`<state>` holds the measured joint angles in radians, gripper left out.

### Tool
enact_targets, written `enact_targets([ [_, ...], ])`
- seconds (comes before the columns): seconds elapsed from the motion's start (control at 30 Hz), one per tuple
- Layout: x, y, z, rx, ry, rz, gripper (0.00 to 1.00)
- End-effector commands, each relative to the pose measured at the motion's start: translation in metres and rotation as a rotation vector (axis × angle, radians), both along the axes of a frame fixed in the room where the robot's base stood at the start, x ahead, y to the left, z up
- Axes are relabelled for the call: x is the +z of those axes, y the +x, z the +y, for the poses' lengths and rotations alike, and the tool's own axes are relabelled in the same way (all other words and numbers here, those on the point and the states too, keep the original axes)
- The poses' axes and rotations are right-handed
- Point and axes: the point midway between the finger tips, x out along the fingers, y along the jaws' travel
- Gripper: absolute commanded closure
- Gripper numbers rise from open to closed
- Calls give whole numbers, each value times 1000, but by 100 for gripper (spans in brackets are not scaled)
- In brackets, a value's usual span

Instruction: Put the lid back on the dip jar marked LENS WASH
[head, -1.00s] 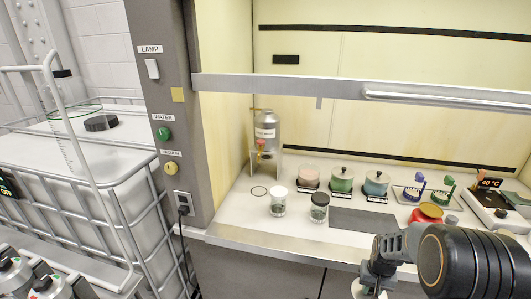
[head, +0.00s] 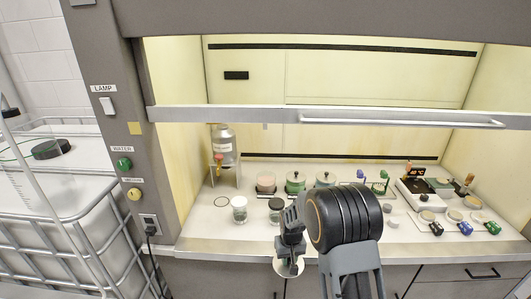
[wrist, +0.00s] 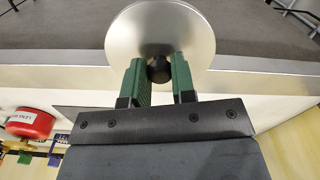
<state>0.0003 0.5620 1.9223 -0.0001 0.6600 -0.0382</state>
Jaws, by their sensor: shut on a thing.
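My gripper (wrist: 160,75) is shut on the dark knob (wrist: 160,69) of a round silver lid (wrist: 160,22); its green fingers sit either side of the knob. In the head view, my gripper (head: 289,250) holds the lid (head: 288,269) in front of the bench's front edge. A red container (wrist: 30,123) with a white label, seemingly reading LENS W, shows at the left of the wrist view. My arm seems to hide it in the head view.
A white-capped jar (head: 239,209) and a dark-capped jar (head: 276,209) stand near the bench front (head: 205,232). A dispenser (head: 223,150) is at the back left. Small racks and stamps fill the right. A sash bar (head: 400,116) crosses above the bench.

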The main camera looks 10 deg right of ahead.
Motion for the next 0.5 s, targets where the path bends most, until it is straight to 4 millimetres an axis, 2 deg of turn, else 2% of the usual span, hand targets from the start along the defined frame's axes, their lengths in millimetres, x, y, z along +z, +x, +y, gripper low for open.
enact_targets([
  [0.27,28,57,0,355,-1,-8,100],
  [0.5,67,127,0,825,0,-5,100],
])
